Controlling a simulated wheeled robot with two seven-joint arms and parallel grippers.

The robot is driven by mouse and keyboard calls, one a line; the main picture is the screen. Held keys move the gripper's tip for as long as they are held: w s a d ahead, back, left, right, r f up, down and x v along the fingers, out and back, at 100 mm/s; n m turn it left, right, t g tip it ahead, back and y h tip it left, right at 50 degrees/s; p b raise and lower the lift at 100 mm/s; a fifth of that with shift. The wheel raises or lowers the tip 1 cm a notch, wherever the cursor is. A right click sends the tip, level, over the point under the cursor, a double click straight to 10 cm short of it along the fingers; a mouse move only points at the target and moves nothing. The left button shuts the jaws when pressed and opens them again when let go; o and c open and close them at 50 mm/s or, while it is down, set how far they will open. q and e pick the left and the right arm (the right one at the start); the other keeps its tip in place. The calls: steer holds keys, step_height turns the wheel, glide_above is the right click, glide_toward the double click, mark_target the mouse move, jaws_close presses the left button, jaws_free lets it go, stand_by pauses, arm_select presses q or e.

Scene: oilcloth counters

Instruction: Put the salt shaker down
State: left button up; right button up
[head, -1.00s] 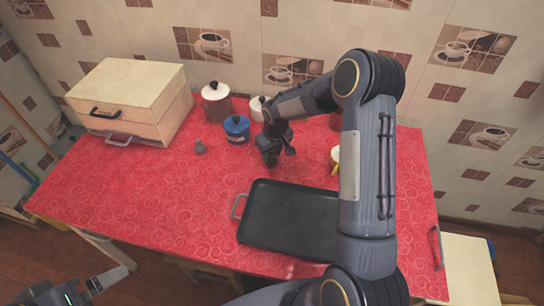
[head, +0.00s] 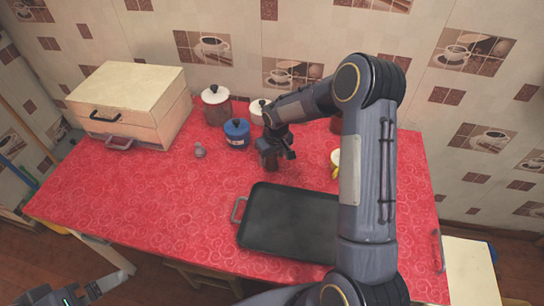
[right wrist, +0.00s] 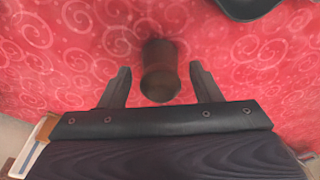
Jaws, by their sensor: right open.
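A dark brown, round shaker (right wrist: 160,72) stands on the red cloth between the two fingers of my right gripper (right wrist: 160,92) in the right wrist view. I take it for the salt shaker. The fingers are open, with a gap on both sides of it. In the head view my right gripper (head: 271,157) is low over the counter, behind the tray, and largely hides the shaker. My left gripper (head: 92,290) is at the lower left, off the counter, and its jaws are unclear.
A black tray (head: 290,225) lies in front. A small grey shaker-like item (head: 200,150) stands left of my right gripper. Behind are a blue pot (head: 236,134), white-lidded canisters (head: 215,95) and a cream box (head: 130,95). A yellow-handled cup (head: 335,158) is to the right.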

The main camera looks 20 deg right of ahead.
mark_target(275, 169)
step_height(275, 169, up, 12)
steer(key=s+f, duration=0.1)
steer(key=s, duration=0.1)
steer(key=s+r+m+t+y, duration=0.1)
steer(key=s+r+m+t, duration=0.1)
steer(key=s+r, duration=0.95)
steer(key=s+a+t+y, duration=0.1)
steer(key=s+a, duration=0.2)
steer(key=s, duration=0.6)
steer(key=s+a+f+m+t+y, duration=0.1)
steer(key=s+a, duration=0.2)
steer(key=s, duration=0.6)
steer(key=shift+f+y+b, duration=0.3)
